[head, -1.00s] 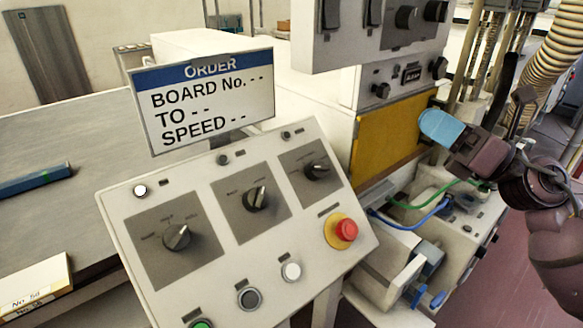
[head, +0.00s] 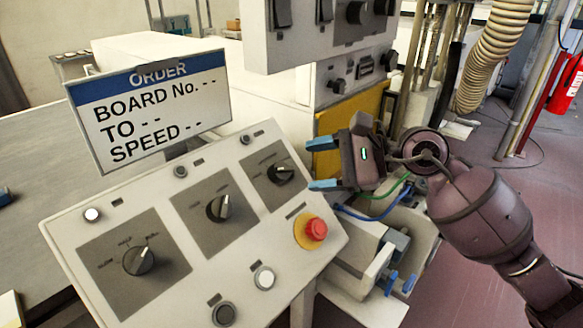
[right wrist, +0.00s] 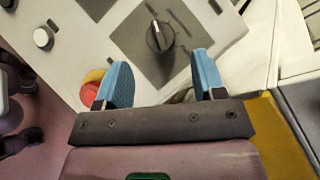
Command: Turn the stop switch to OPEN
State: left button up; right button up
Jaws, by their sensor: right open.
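The sloped control panel (head: 140,210) carries three dark rotary switches on grey plates: a left one (head: 138,260), a middle one (head: 219,207) and a right one (head: 281,174). Their small labels are mostly unreadable, so I cannot confirm which is the stop switch. The right switch has its handle lying roughly sideways in the head view. My right gripper (head: 318,164) is open and empty, just right of that switch, with blue fingers pointing at it. In the right wrist view a switch (right wrist: 160,36) lies ahead, between the finger directions and apart from them. My left gripper is out of view.
A red mushroom button (head: 315,229) on a yellow base sits below the right switch, close to the left finger in the wrist view. An ORDER sign (head: 150,110) stands behind the panel. A raised switch box (head: 305,45) overhangs behind the gripper.

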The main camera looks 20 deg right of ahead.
aim_at(292, 169)
jog(key=x, duration=0.4)
jog(key=shift+w+a+f, duration=0.2)
jog(key=shift+w+a, duration=0.05)
jog(key=shift+a, duration=0.3)
